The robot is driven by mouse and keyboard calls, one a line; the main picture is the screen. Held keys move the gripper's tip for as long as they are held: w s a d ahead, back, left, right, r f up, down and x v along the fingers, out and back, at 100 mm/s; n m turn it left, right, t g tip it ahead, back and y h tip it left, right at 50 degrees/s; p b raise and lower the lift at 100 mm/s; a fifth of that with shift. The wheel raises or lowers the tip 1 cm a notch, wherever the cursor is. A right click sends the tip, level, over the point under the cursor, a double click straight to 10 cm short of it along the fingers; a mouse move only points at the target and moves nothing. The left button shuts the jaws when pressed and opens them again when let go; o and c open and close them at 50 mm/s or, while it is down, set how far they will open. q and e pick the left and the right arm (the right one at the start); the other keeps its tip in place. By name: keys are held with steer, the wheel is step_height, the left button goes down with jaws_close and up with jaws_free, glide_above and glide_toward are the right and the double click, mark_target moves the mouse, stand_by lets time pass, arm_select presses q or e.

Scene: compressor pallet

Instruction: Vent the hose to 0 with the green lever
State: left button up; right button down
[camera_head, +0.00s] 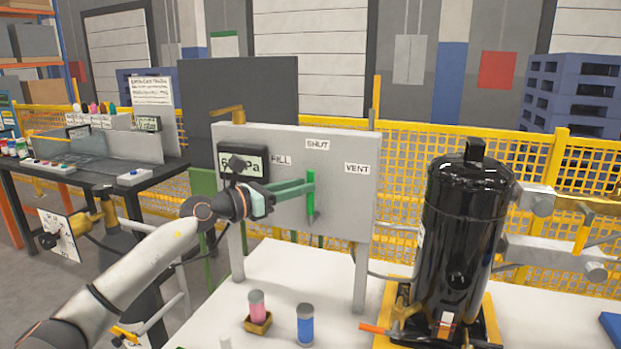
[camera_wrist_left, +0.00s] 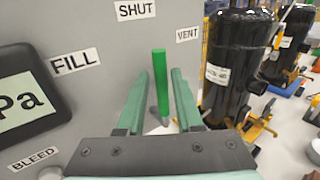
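The green lever (camera_head: 310,190) stands upright on the front of a grey panel (camera_head: 345,190), its tip toward the SHUT label (camera_head: 317,144). FILL is to its left and VENT (camera_head: 357,168) to its right. My left gripper (camera_head: 309,187) reaches in from the left at the lever. In the left wrist view the lever (camera_wrist_left: 160,85) stands between the two green fingers (camera_wrist_left: 160,95), with a gap visible on both sides. My right gripper is out of view.
A black compressor tank (camera_head: 464,235) stands right of the panel. A pink canister (camera_head: 257,306) and a blue canister (camera_head: 305,324) stand on the white tabletop below. A BLEED label (camera_wrist_left: 35,159) shows low on the panel. A yellow fence runs behind.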

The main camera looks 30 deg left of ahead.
arm_select(q)
steer(key=shift+x, duration=1.75)
steer(key=shift+s, duration=0.1)
jaws_close()
